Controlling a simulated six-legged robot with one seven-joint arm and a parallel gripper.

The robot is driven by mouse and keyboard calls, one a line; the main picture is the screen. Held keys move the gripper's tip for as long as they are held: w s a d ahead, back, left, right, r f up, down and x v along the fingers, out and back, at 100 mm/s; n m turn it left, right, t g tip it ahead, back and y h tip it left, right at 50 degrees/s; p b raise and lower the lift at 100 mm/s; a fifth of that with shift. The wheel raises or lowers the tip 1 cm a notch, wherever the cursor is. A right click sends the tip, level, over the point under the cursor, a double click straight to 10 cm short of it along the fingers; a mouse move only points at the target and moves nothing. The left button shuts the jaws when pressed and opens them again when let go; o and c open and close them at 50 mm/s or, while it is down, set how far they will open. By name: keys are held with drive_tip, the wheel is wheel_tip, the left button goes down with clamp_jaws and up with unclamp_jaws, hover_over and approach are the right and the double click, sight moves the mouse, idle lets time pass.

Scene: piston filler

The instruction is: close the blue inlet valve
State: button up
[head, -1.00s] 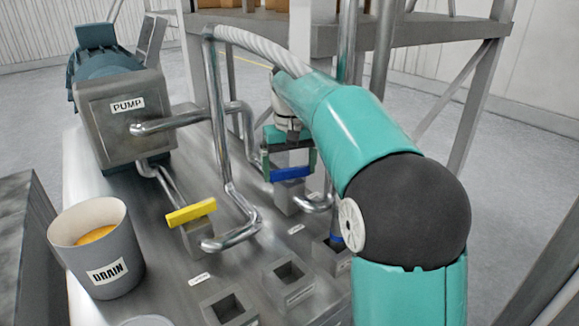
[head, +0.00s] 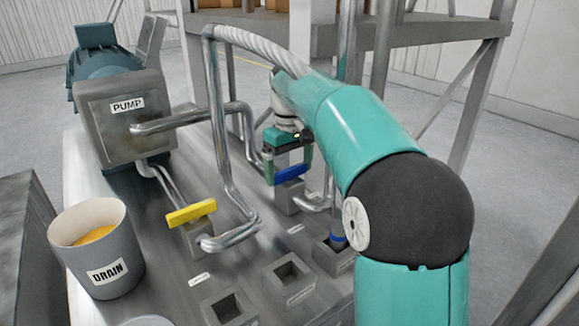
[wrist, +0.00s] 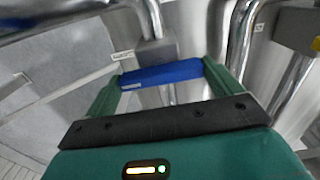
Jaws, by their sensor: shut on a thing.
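The blue inlet valve handle (head: 290,173) is a blue bar on top of a grey valve block (head: 289,197), right of the centre in the head view. In the wrist view the blue handle (wrist: 162,73) lies between the two green fingers. My gripper (head: 288,170) is shut on the handle, with one finger at each end of the bar; the fingers also show in the wrist view (wrist: 160,80). Pipes meet the valve block on its sides. Part of the handle's ends is hidden by the fingers.
A yellow valve handle (head: 191,212) sits to the left near a bent pipe (head: 232,238). A grey drain bucket (head: 98,262) stands at the front left, and the pump (head: 125,115) is behind it. Square sockets (head: 288,277) lie in front. A vertical pipe (head: 216,110) rises close to my gripper.

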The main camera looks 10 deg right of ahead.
sight(289, 169)
drive_tip(key=o, duration=0.7)
drive_tip(key=shift+w, duration=0.1)
drive_tip(key=shift+r, duration=0.1)
wheel_tip(289, 169, up, 14)
drive_tip(key=shift+f, duration=0.2)
